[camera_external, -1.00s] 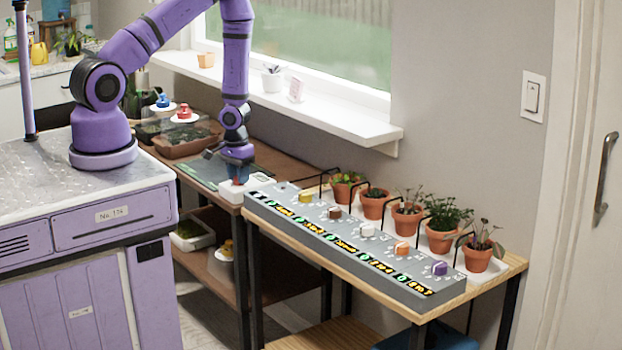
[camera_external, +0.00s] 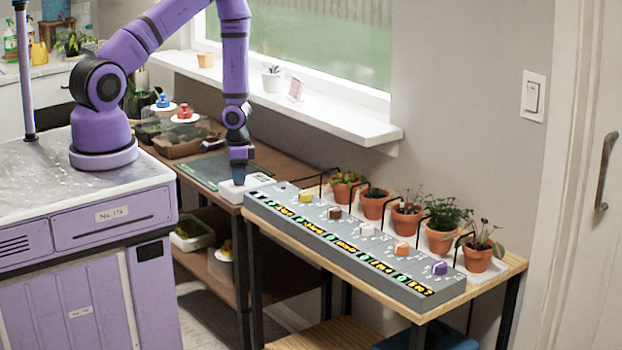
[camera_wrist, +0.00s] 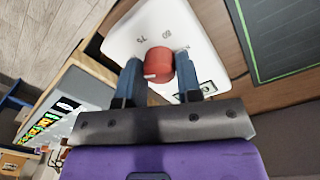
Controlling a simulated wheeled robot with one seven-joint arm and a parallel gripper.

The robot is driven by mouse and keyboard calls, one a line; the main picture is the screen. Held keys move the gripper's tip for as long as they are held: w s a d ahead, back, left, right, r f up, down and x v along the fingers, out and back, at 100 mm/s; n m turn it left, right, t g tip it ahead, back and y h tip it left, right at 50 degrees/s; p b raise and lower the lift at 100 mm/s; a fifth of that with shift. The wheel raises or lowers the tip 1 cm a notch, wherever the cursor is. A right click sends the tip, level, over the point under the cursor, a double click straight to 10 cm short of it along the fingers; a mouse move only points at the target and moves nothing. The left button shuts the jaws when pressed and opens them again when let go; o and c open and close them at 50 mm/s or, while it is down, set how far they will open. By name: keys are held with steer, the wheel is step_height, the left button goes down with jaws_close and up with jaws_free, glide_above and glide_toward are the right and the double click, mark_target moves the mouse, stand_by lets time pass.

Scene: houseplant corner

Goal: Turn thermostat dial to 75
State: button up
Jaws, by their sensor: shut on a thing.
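The thermostat is a white box (camera_external: 262,181) at the near end of the brown shelf, beside the grey control panel. In the wrist view its white face (camera_wrist: 205,30) carries printed numbers, one reading 75, and a small display partly hidden by a finger. The red dial (camera_wrist: 158,60) stands on the face with a short white mark on its lower left side. My gripper (camera_wrist: 158,68) is shut on the dial, one blue finger on each side. In the external view my gripper (camera_external: 238,181) points down at the box and hides the dial.
A long grey panel (camera_external: 345,245) with coloured knobs and lit displays lies on the wooden table to the right. Several potted plants (camera_external: 407,222) stand behind it. A dark green mat (camera_external: 215,170) lies left of the thermostat. The window sill (camera_external: 300,115) runs above.

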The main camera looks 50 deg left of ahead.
steer(key=m, duration=0.6)
steer(key=shift+m, duration=0.3)
steer(key=m, duration=0.5)
steer(key=shift+m, duration=0.3)
steer(key=o, duration=0.9)
steer(key=shift+o, duration=0.2)
steer(key=shift+r, duration=0.1)
step_height(320, 180, up, 11)
steer(key=shift+w+f, duration=0.2)
steer(key=shift+w, duration=0.1)
